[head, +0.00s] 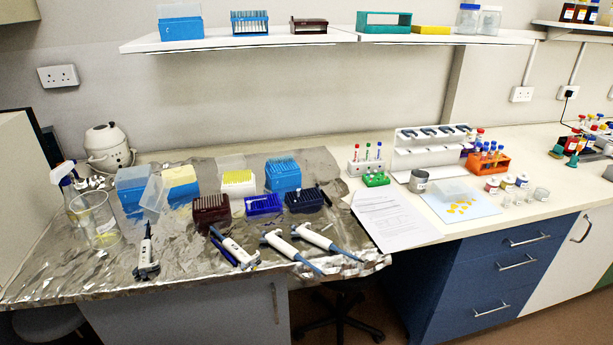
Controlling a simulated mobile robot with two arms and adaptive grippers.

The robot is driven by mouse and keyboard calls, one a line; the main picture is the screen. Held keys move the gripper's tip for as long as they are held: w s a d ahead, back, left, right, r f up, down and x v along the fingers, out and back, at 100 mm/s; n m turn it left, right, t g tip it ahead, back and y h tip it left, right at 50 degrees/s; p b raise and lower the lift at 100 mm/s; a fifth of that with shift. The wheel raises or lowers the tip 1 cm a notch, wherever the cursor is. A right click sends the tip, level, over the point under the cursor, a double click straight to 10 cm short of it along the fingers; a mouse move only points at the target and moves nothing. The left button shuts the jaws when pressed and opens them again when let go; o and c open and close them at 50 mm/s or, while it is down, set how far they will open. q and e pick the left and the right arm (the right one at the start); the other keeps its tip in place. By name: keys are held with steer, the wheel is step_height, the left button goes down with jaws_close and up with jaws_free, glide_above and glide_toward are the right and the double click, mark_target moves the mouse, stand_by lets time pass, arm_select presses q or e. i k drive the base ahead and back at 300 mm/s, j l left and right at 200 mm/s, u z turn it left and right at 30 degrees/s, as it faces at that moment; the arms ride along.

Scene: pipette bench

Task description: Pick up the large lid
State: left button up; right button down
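No single thing is plainly the large lid. A clear, lid-like plastic piece (153,196) stands tilted at the front of the blue tip boxes on the foil-covered left bench. The left blue box (131,196) has a clear cover over its top. A second blue box (283,178) further right also has a clear raised cover (290,157). A clear, shallow plastic piece (452,188) lies on the right bench by a pale blue sheet; I cannot tell whether it is a lid or a tray. Neither of my grippers is in view.
Several pipettes (238,252) lie along the front of the foil (190,275). Dark red (211,213) and blue (263,206) racks stand behind them. A clear beaker (97,222) and a spray bottle stand at left. Papers (395,218) lie centre right. A shelf (330,38) hangs above.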

mark_target(450, 190)
steer(key=i+l, duration=0.15)
steer(key=l, duration=0.2)
steer(key=i+l, duration=0.15)
steer(key=l, duration=0.2)
steer(key=i+l, duration=0.15)
steer(key=l, duration=0.2)
steer(key=i+l+u, duration=0.1)
steer(key=l, duration=0.25)
steer(key=i, duration=0.05)
